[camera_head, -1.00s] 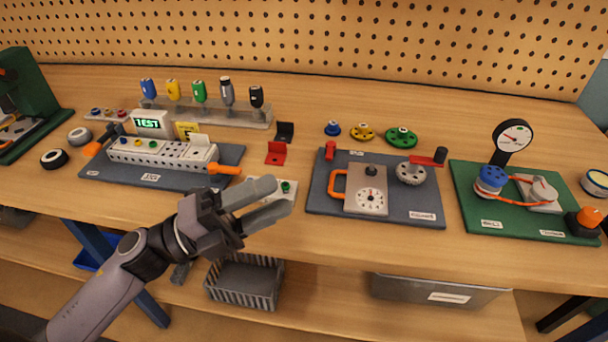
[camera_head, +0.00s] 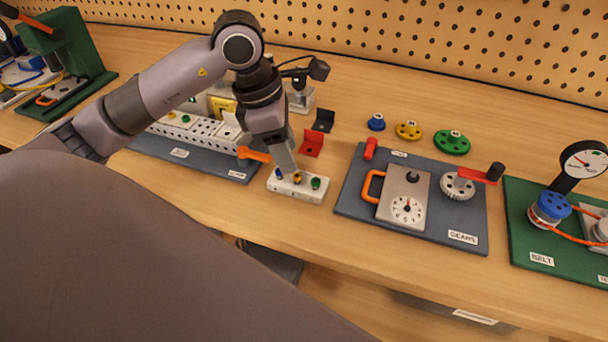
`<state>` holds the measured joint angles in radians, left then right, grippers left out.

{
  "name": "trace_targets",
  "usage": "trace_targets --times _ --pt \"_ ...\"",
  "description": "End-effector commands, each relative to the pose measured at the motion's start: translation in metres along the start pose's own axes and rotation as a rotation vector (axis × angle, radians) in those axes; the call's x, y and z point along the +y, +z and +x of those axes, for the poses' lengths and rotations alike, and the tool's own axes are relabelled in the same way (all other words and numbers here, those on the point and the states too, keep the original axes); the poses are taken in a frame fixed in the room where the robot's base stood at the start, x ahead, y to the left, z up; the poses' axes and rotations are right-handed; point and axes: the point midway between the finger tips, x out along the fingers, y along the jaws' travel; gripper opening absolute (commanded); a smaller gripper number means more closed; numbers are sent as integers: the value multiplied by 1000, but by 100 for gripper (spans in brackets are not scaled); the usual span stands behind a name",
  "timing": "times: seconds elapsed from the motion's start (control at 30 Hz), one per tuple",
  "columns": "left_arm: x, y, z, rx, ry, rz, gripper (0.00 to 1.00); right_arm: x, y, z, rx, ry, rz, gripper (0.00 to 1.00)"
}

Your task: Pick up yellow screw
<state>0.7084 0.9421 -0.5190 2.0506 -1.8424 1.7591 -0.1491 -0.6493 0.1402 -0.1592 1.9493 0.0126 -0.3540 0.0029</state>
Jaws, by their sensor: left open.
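The yellow screw (camera_head: 297,178) stands in the small white block (camera_head: 289,192) near the front of the bench, between a blue screw (camera_head: 279,174) and a green screw (camera_head: 316,183). My left gripper (camera_head: 287,165) points down just above the block, its fingertips close by the yellow and blue screws. It is open, though its fingers overlap in this view. I cannot tell whether a finger touches the yellow screw. My right gripper is not in view.
An orange-handled tool (camera_head: 254,155) and a red bracket (camera_head: 311,143) are close to the gripper. The gears board (camera_head: 348,199) lies to the right. Bare bench lies in front of the block.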

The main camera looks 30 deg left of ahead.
Motion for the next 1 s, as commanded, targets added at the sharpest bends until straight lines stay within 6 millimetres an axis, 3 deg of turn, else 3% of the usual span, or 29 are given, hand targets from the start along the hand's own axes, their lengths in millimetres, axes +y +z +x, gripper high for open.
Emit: trace_targets --times 0.4,0.67,0.7,0.83,1.0 --pt "0 0 51 -3 -5 0 46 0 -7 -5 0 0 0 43" --pt "1 0 56 -3 -2 1 46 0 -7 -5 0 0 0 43" --pt "1 0 56 -3 -2 1 43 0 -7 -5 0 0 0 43" --pt "1 0 56 -4 -2 1 1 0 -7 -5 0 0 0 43" --pt "1 0 55 -4 -2 1 0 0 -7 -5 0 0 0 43"
